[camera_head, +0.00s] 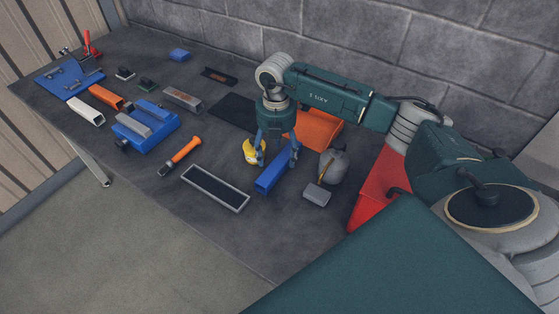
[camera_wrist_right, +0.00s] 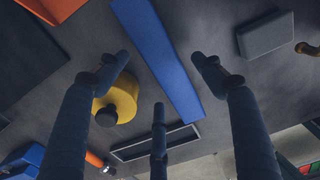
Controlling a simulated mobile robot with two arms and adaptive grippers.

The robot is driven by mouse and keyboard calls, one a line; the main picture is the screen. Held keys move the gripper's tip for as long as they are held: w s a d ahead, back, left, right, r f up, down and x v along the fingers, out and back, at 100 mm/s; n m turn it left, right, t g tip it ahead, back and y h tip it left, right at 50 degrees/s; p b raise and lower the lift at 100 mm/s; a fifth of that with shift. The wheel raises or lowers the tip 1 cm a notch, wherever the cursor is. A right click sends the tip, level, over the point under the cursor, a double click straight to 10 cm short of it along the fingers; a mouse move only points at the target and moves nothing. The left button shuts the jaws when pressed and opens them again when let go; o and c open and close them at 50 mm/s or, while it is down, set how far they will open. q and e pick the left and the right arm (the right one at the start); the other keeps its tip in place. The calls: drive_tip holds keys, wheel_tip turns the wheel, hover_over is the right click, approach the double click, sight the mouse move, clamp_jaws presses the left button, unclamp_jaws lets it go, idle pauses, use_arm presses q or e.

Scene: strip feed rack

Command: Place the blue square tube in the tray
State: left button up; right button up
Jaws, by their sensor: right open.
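The blue square tube (camera_head: 272,174) lies on the dark bench below my right gripper (camera_head: 279,152). The right gripper points down with its fingers spread and empty around the tube's far end, at or just above it; I cannot tell whether they touch. In the right wrist view, the tube (camera_wrist_right: 158,55) runs between the open fingers (camera_wrist_right: 160,62). The tray (camera_head: 207,195) is a long, shallow, light-rimmed frame with a dark inside, left of the tube. It also shows in the right wrist view (camera_wrist_right: 160,150), partly behind a finger. My left gripper is not in view.
A yellow round object (camera_head: 249,152) sits close left of the gripper. A grey block (camera_head: 316,196) and a grey rounded object (camera_head: 333,168) stand to the right, near a red bin (camera_head: 375,190). An orange box (camera_head: 320,130) is behind.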

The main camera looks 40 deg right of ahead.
drive_tip(key=shift+s+a+f, duration=0.1)
drive_tip(key=shift+s+f, duration=0.1)
drive_tip(key=shift+f, duration=0.85)
drive_tip(key=shift+f+p, duration=0.3)
drive_tip(key=shift+w+f, duration=0.1)
drive_tip(key=shift+c, duration=0.8)
drive_tip(key=c, duration=1.6)
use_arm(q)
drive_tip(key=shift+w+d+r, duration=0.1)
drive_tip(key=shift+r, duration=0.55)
use_arm(e)
clamp_jaws()
